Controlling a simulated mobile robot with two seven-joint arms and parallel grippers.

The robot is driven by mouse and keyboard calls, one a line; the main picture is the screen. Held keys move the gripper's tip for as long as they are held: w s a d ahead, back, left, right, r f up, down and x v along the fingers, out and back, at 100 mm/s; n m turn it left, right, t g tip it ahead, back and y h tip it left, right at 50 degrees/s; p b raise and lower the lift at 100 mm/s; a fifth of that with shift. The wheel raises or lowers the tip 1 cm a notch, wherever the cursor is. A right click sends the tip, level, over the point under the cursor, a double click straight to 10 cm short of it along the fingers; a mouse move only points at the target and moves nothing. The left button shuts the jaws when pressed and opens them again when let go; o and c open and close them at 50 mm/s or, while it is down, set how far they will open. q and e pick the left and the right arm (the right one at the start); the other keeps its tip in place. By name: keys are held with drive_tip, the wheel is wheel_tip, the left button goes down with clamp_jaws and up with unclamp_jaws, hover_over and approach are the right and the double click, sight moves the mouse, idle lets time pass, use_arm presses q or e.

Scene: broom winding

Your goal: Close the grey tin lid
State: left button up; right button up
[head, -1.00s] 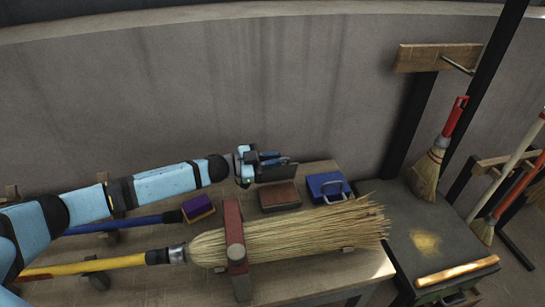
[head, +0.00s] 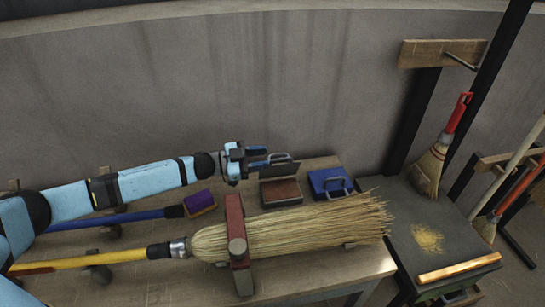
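The grey tin (head: 281,203) sits towards the back of the wooden bench, with a brown surface showing inside it. Its dark grey lid (head: 280,171) stands raised at the tin's back edge, with a grey loop handle near its top. My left gripper (head: 259,157) is just left of the raised lid, reaching in from the left. Its two blue fingers are apart, with nothing seen between them. Their tips are close to the lid's left edge; I cannot tell whether they touch it. My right gripper is out of view.
A blue tin (head: 329,184) with a handle stands right of the grey tin. A large straw broom (head: 300,230) lies in front, under a red-brown clamp (head: 237,230). A purple brush (head: 199,202) lies to the left. The wall (head: 240,80) is close behind.

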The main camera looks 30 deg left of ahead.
use_arm(q)
drive_tip(key=shift+v, duration=1.65)
